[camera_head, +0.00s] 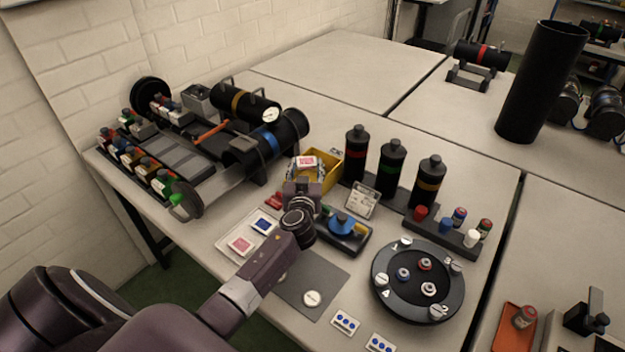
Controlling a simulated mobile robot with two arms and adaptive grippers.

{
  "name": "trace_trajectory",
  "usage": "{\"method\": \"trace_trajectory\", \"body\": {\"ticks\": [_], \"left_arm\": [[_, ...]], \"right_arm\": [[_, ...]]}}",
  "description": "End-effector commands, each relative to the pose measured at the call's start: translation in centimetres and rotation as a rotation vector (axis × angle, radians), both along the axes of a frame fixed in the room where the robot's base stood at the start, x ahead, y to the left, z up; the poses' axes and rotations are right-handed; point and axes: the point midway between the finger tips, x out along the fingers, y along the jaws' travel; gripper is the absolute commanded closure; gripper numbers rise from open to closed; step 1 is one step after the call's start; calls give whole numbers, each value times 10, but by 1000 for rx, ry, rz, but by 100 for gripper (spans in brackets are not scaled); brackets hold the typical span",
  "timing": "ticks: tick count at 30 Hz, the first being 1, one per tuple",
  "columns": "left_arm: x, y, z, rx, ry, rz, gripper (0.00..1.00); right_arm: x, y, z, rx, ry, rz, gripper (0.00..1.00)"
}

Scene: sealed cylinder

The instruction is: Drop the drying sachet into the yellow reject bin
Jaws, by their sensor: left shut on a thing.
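The yellow reject bin (327,181) stands on the table in the middle of the view, behind my left gripper (304,177). The gripper is shut on a small white sachet with a red label (306,161). The sachet shows above the fingers, over the bin's left part in the picture. I cannot tell whether it touches the bin. The gripper and sachet hide part of the bin's near side and inside. My right gripper is not in view.
A white tray (225,240) with a red-marked and a blue-marked packet lies left of my wrist. Three black bottles (392,168) stand right of the bin. A small sign (362,200) and a black round turntable (417,322) are nearby. Black cylinder equipment (282,133) stands behind left.

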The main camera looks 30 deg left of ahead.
Motion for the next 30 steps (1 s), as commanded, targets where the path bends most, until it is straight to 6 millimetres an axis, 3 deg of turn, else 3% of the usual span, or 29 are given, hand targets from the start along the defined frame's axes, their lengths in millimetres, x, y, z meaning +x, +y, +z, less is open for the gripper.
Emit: {"method": "trace_trajectory", "body": {"ticks": [5, 6, 11, 23, 30], "left_arm": [[0, 0, 1, 0, -1, 0, 72], [0, 0, 1, 0, -1, 0, 52], [0, 0, 1, 0, 0, 0, 35], [-6, -4, 1, 0, 0, -1, 35], [-39, -23, 5, -3, 1, -3, 35]], "right_arm": [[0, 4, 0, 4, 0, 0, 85], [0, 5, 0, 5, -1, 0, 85], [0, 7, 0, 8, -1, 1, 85], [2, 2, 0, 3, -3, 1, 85], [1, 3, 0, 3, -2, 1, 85]]}}
